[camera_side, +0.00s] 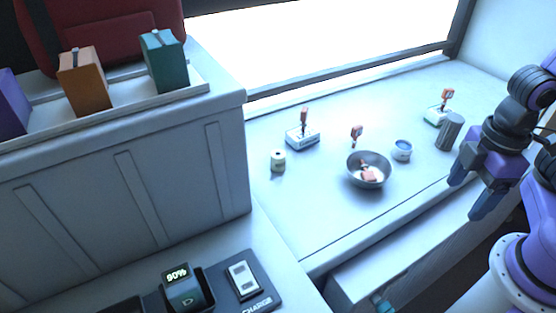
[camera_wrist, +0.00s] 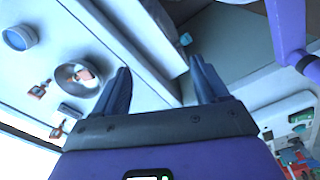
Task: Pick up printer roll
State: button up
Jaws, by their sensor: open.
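A small pale cream roll (camera_side: 278,160), which looks like the printer roll, stands upright on the white counter (camera_side: 310,215) in the side view, left of the metal bowl. I cannot make it out clearly in the wrist view. My gripper (camera_side: 470,190) is at the right of the side view, over the counter's front edge and well away from the roll. In the wrist view my gripper (camera_wrist: 160,75) has its two fingers spread apart with nothing between them.
The counter's front is clear.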

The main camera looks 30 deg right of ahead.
jog(key=w+f+n+t+h, duration=0.3)
jog(key=w+n+h, duration=0.15)
jog(key=w, duration=0.45)
jog(key=n+t+y, duration=0.2)
jog(key=n+t, duration=0.8)
jog(key=n, duration=0.7)
send_near(281, 160)
jog(key=x, duration=0.6)
jog(key=shift+w+a, duration=0.1)
jog(key=shift+w, duration=0.25)
jog(key=shift+x, duration=2.7)
jog(key=shift+s+f, duration=0.1)
jog(key=shift+f, duration=0.05)
jog(key=c, duration=1.1)
